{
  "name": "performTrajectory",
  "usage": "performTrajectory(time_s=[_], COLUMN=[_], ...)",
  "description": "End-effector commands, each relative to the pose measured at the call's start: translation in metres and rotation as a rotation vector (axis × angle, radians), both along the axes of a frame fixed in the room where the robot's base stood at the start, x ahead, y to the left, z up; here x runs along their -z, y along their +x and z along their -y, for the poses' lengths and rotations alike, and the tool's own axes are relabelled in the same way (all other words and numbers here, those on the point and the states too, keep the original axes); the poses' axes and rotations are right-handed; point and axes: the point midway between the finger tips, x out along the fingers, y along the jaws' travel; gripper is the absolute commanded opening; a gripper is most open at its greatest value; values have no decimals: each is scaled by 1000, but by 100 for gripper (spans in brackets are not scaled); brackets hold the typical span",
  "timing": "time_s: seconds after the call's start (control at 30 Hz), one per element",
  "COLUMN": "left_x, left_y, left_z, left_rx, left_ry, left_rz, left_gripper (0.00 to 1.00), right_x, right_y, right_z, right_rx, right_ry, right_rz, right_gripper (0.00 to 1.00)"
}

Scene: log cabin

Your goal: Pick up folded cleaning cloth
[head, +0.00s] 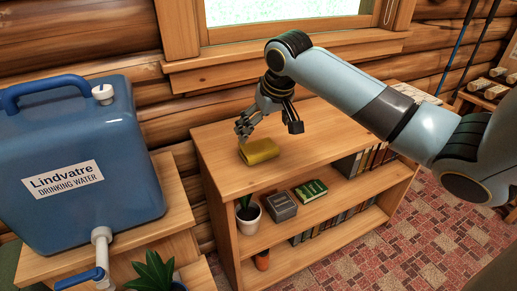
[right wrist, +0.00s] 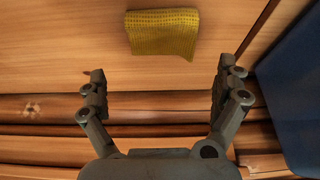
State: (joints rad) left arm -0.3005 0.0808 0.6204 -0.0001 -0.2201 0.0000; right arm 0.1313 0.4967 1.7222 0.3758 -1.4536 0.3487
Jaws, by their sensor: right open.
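The folded cleaning cloth (head: 259,151) is mustard yellow and lies on the top board of a wooden bookshelf, near its left end. It also shows in the right wrist view (right wrist: 163,33), at the top middle, with a waffle-like weave. My right gripper (head: 268,131) is open and empty above the shelf top, close over the cloth in the head view. In the right wrist view its two fingers (right wrist: 158,82) are spread wide, and the cloth lies beyond the fingertips, not between them. My left gripper is not in view.
A large blue water container (head: 75,150) stands on a wooden stand left of the bookshelf (head: 330,135). Lower shelves hold a potted plant (head: 248,215), a grey box (head: 281,205) and books (head: 310,189). The log wall and window sill are behind. The shelf top around the cloth is clear.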

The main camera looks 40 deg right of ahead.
Motion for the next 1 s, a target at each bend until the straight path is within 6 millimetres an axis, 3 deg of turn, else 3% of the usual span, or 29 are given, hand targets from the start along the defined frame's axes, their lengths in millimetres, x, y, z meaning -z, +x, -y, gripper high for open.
performTrajectory(time_s=[0.1,0.33,0.6,0.87,1.0], left_x=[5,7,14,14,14], left_y=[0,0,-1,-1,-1], left_z=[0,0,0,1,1], left_rx=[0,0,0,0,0], left_ry=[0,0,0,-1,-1], left_rz=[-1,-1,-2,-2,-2], left_gripper=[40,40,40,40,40], right_x=[21,38,75,77,77], right_y=[7,15,31,33,33], right_z=[1,2,6,6,6], right_rx=[1,-2,-3,-4,-4], right_ry=[2,2,0,-1,-1], right_rz=[-3,-1,-2,0,0], right_gripper=[100,100,100,100,84])
